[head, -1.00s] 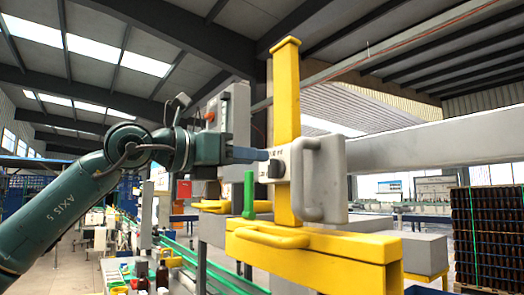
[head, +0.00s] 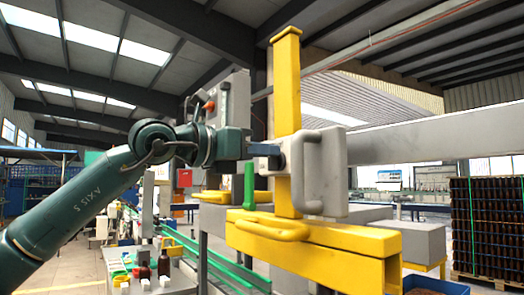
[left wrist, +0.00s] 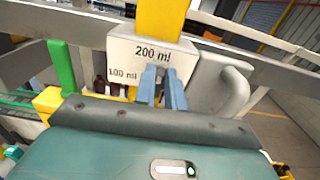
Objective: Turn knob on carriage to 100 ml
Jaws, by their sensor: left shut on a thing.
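The carriage (head: 322,165) is a pale grey-white block with a curved handle, on a yellow upright post (head: 287,90). In the left wrist view its face (left wrist: 187,60) reads "200 ml" at the top and "100 ml" lower left. My left gripper (head: 270,150) is at the carriage face; its blue fingers also show in the left wrist view (left wrist: 161,88), close together just below "200 ml". It is shut on the knob, which the fingers mostly hide, so its pointing direction is unclear. My right gripper is out of view.
A yellow beam (head: 310,252) with a yellow handle lies below the carriage. A green upright peg (head: 250,186) stands left of the post. A grey box with a red button (head: 210,106) is behind my left gripper. A stack of amber bottles (head: 487,228) stands far right.

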